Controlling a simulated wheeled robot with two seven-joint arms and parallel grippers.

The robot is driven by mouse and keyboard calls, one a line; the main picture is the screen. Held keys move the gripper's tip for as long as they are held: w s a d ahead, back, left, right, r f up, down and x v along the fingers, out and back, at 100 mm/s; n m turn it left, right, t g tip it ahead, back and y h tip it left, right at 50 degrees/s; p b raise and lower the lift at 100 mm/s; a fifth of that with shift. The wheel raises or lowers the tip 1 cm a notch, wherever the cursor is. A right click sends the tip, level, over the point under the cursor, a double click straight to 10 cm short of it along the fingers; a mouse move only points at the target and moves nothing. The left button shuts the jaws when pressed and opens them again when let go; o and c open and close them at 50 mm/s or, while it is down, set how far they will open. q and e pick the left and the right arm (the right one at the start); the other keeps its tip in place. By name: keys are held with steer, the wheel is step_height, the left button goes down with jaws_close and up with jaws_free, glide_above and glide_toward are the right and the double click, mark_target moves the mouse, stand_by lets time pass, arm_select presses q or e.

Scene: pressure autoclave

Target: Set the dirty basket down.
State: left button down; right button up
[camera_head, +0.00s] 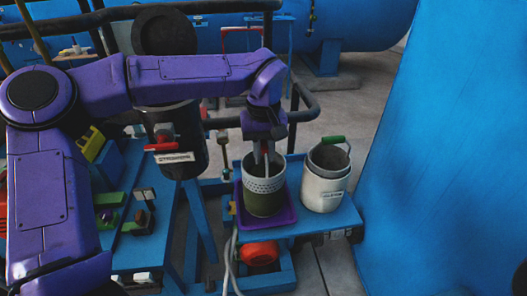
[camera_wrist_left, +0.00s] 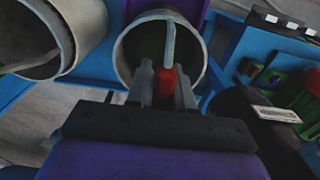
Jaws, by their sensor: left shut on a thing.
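The dirty basket (camera_head: 264,201), a round pail with a pale perforated upper band and a dark olive lower part, is upright at the purple tray (camera_head: 287,222) in the head view. I cannot tell whether its bottom touches the tray. My left gripper (camera_head: 264,158) is directly above it, pointing down. In the left wrist view the gripper (camera_wrist_left: 166,85) is shut on the red grip (camera_wrist_left: 167,80) of the basket's handle, and the basket's round rim (camera_wrist_left: 122,50) shows beyond the fingers. The basket's inside is dark. My right gripper is not in view.
A white container (camera_head: 322,194) with a grey inner pail and green handle grip stands close right of the basket on the blue stand (camera_head: 346,217). A dark autoclave vessel (camera_head: 180,125) with a red lever is left. A large blue wall (camera_head: 450,160) bounds the right.

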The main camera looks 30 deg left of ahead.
arm_select(q)
steer(key=c, duration=1)
jaws_free()
steer(key=shift+f, duration=0.1)
step_height(320, 180, up, 12)
steer(key=shift+r+p, duration=0.2)
steer(key=shift+p, duration=0.4)
